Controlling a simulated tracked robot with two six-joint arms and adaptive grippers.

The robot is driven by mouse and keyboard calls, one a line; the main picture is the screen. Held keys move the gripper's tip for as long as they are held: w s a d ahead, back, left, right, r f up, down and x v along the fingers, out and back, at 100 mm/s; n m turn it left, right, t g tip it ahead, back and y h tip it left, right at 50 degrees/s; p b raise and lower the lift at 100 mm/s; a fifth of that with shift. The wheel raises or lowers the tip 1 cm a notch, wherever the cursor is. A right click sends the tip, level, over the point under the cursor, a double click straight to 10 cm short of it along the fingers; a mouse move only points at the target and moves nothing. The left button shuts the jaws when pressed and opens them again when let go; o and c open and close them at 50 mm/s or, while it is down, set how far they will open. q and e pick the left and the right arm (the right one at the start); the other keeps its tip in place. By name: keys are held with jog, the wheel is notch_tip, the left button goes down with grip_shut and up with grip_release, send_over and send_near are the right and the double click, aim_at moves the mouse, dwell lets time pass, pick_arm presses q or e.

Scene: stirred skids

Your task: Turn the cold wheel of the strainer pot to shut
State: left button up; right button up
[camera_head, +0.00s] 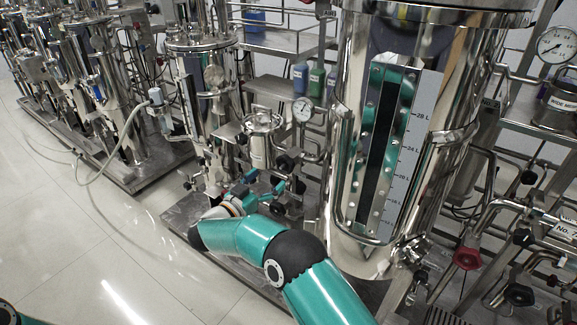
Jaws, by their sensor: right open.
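A small lidded steel pot (260,147) stands left of the big sight-glass vessel; it may be the strainer pot, but I see no readable label on it. My right gripper (274,193) is open, low in front of and just below this pot, among small valves and pipes. A dark hand wheel (285,163) shows right of the pot, close above the gripper. I cannot tell which wheel is the cold one, nor whether the fingers touch anything. My left gripper is out of view.
The tall steel vessel (343,205) with a litre scale stands right of my right arm. A red wheel (467,258) and a black wheel (518,295) sit on pipes at right. A pale hose (118,138) hangs at left. The tiled floor (90,250) at left is clear.

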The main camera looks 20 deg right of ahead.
aim_at(283, 166)
jog(key=b+x, duration=0.1)
jog(key=x, duration=0.7)
jog(key=shift+w+d, duration=0.25)
jog(key=shift+d, duration=0.05)
